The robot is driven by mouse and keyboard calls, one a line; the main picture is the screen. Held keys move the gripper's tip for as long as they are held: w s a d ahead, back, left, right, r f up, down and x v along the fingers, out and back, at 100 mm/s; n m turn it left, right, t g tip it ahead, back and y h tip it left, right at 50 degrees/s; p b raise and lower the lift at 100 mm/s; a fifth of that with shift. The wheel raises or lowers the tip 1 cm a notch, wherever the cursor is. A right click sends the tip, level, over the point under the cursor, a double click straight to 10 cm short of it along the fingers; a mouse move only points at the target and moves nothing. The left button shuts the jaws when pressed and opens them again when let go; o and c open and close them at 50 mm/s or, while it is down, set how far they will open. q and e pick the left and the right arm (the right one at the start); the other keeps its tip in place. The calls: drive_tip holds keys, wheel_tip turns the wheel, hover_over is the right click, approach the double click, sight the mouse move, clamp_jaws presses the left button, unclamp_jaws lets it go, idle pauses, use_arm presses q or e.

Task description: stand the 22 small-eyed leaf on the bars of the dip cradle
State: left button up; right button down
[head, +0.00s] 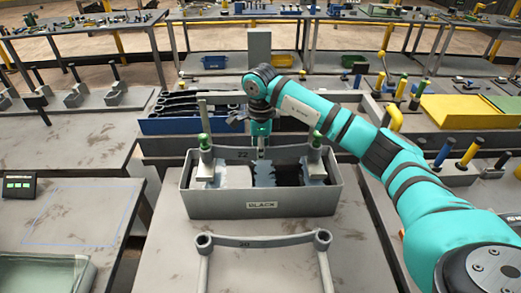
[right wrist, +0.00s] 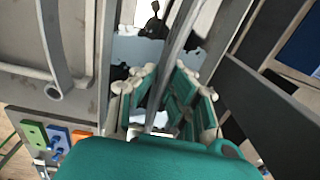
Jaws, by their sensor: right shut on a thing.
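The leaf marked 22 (head: 243,154) is a grey bar lying across the top of a grey bin (head: 230,205) labelled BLACK. My right gripper (head: 261,148) comes down from above and is shut on the leaf near its middle. In the right wrist view the fingers (right wrist: 165,88) close around a long grey bar (right wrist: 180,45). The leaf's ends are near two green-topped posts (head: 205,141) (head: 316,140); I cannot tell whether it touches them or rests on bars. Jagged grey and dark shapes show inside the bin. My left gripper is not in view.
A grey piece marked 20 (head: 265,243), with round eyes at its ends, is in front of the bin. A blue crate of dark parts (head: 190,124) stands behind left. Yellow and green panels (head: 460,108) are on the right. The left bench (head: 85,215) has bare room.

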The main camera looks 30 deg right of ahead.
drive_tip(key=shift+f+b, duration=0.25)
drive_tip(key=shift+b, duration=0.1)
drive_tip(key=c, duration=1.3)
unclamp_jaws()
drive_tip(key=shift+s, duration=0.1)
drive_tip(key=shift+c, duration=0.2)
drive_tip(key=shift+o, duration=1.1)
drive_tip(key=shift+f, duration=0.25)
drive_tip(key=shift+o, duration=1.3)
drive_tip(key=shift+r, duration=0.1)
drive_tip(key=shift+r, duration=0.1)
drive_tip(key=shift+r+p, duration=2.1)
drive_tip(key=shift+r, duration=1.4)
